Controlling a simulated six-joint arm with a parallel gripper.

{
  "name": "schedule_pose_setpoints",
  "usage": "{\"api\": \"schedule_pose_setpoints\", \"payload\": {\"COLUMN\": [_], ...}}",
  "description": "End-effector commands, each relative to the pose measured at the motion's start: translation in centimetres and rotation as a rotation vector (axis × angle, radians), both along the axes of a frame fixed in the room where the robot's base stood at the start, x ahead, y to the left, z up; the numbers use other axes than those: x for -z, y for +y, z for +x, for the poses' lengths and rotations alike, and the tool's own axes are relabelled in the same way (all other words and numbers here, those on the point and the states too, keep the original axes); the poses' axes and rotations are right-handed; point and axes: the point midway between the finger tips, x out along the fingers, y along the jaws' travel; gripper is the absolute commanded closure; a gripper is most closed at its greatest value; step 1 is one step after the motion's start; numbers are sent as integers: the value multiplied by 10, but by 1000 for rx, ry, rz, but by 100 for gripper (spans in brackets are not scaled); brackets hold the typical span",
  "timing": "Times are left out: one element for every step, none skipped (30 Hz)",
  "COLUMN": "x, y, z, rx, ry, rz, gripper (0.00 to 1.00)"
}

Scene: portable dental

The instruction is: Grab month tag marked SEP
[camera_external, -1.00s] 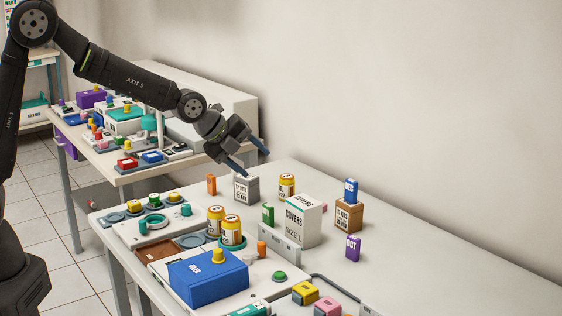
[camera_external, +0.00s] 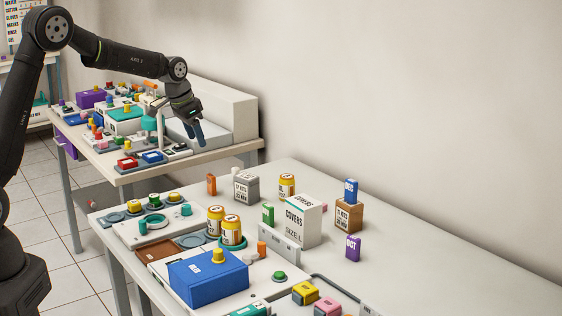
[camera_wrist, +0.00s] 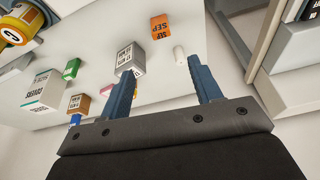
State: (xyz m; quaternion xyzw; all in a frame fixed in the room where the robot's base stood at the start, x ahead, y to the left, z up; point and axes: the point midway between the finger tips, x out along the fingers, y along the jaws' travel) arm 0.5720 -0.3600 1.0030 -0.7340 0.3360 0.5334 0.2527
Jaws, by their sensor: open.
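The SEP tag is a small orange block with dark lettering, upright on the near table's far left part in the external view (camera_external: 211,185). In the wrist view the SEP tag (camera_wrist: 160,27) is near the top middle, with its lettering readable. My gripper (camera_external: 199,142) is open and empty, pointing down above and apart from the tag. In the wrist view its two blue fingers (camera_wrist: 162,68) are spread, with the tag beyond their tips. Nothing hides the tag in either view.
A grey box (camera_external: 246,188) stands just right of the tag, with a small white cylinder (camera_wrist: 179,54) nearby. A green tag (camera_external: 268,214), yellow jar (camera_external: 287,186), COVERS box (camera_external: 303,222) and purple OCT tag (camera_external: 353,248) stand farther right. A second crowded table (camera_external: 128,177) lies behind left.

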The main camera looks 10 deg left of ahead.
Motion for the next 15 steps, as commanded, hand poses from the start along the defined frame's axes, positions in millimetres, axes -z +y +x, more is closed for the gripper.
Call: {"api": "schedule_pose_setpoints", "payload": {"x": [1,2,6,9,14,21,27,34,43,49,56,64,70,77,84], "y": [3,4,4,3,2,0,-1,-3,-4,-6,-7,-9,-11,-12,-14], "z": [2,3,4,5,6,7,8,9,11,12,14,15,16,18,19], "rx": [-23,-31,-39,-41,-41,-41,-40,-40,-40,-39,-40,-39,-38,-39,-38], "ry": [10,14,18,19,19,20,21,20,19,21,19,19,20,19,18], "rz": [-1,-1,-1,-1,-1,0,0,-1,0,0,0,0,0,0,0], "gripper": [42,42,42,42,42,42,42,42,42,42,42,42,42,42,42]}}
